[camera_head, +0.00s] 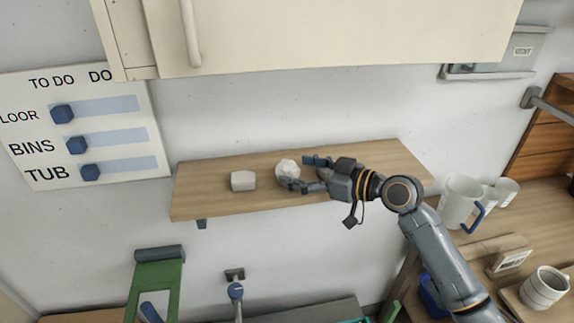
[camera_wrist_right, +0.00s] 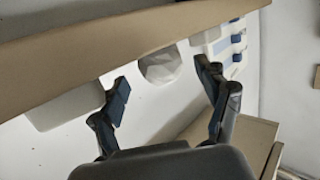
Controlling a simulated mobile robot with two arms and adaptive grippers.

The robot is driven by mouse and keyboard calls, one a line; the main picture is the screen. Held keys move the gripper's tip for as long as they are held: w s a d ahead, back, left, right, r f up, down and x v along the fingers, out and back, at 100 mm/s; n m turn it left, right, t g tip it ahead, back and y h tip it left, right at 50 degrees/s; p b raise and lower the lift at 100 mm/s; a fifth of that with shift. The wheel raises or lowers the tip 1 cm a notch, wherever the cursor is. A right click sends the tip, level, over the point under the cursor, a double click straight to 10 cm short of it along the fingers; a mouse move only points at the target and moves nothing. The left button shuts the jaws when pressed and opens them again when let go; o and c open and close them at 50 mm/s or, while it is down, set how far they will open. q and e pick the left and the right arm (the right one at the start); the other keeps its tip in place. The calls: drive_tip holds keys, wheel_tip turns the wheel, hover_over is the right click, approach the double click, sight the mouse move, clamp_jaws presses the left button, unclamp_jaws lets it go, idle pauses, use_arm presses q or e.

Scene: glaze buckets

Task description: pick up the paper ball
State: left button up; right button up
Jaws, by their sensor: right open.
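The paper ball (camera_head: 287,168) is a white, crumpled, faceted lump on the wooden wall shelf (camera_head: 208,202). My right gripper (camera_head: 297,171) reaches in from the right, its jaws open and pointing left at the ball. In the head view one finger lies at the ball's far right side and the other in front of it, hiding a little of its lower edge. In the right wrist view the ball (camera_wrist_right: 160,67) shows in the gap between the two open fingers (camera_wrist_right: 161,88), beyond their tips. I cannot tell whether a finger touches it. My left gripper is out of view.
A white block (camera_head: 243,181) sits on the shelf left of the ball. A cream cupboard (camera_head: 320,35) hangs above. A translucent jug (camera_head: 460,200) and cups stand on the counter at right. The shelf's left end is clear.

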sight(297, 171)
drive_tip(key=p+x, duration=0.1)
drive_tip(key=x, duration=0.2)
drive_tip(key=shift+s+a+r, duration=0.1)
drive_tip(key=shift+a, duration=0.05)
drive_tip(key=shift+a+f, duration=0.2)
drive_tip(key=shift+d, duration=0.15)
drive_tip(key=c, duration=0.7)
drive_tip(key=shift+c, duration=0.9)
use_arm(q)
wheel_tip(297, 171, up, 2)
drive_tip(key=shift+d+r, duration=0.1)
use_arm(e)
drive_tip(key=shift+r, duration=0.1)
